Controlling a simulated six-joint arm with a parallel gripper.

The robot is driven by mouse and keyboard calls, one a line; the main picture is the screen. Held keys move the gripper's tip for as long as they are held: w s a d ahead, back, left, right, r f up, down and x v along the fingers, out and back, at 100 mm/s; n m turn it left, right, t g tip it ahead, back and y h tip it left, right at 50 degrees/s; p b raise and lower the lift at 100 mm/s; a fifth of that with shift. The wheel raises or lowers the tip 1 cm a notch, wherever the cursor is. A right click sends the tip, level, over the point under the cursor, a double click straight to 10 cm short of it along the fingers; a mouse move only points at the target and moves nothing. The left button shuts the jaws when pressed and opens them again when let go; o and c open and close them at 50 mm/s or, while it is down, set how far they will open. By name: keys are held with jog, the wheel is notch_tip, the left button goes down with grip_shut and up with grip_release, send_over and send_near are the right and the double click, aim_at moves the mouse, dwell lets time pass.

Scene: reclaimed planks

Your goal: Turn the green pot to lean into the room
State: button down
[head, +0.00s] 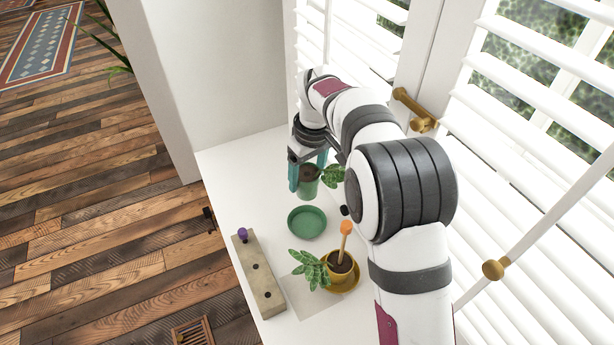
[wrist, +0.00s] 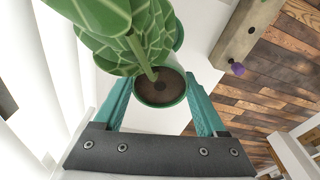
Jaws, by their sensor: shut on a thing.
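The green pot (head: 309,188) holds dark soil and a plant with broad, pale-veined leaves (head: 333,175). In the head view the leaves lean right, towards the window blinds. My gripper (head: 308,172) has its teal fingers on both sides of the pot and is shut on it. In the wrist view the pot (wrist: 160,101) sits upright between the fingers (wrist: 158,86), and the leaves (wrist: 115,30) spread to the upper left. The green saucer (head: 307,222) is empty, just nearer the camera than the pot. The pot's height above the sill is hard to tell.
A yellow pot (head: 341,271) with a leafy plant and an orange-topped stick stands on a yellow saucer nearby. A wooden block (head: 258,279) with a purple knob (head: 243,233) lies along the sill's room-side edge. Window blinds (head: 540,150) and a brass handle (head: 416,109) are at the right.

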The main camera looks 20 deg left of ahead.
notch_tip(320, 180, down, 10)
jog(key=m, duration=0.4)
jog(key=shift+r, duration=0.15)
jog(key=shift+f, duration=1.4)
grip_release()
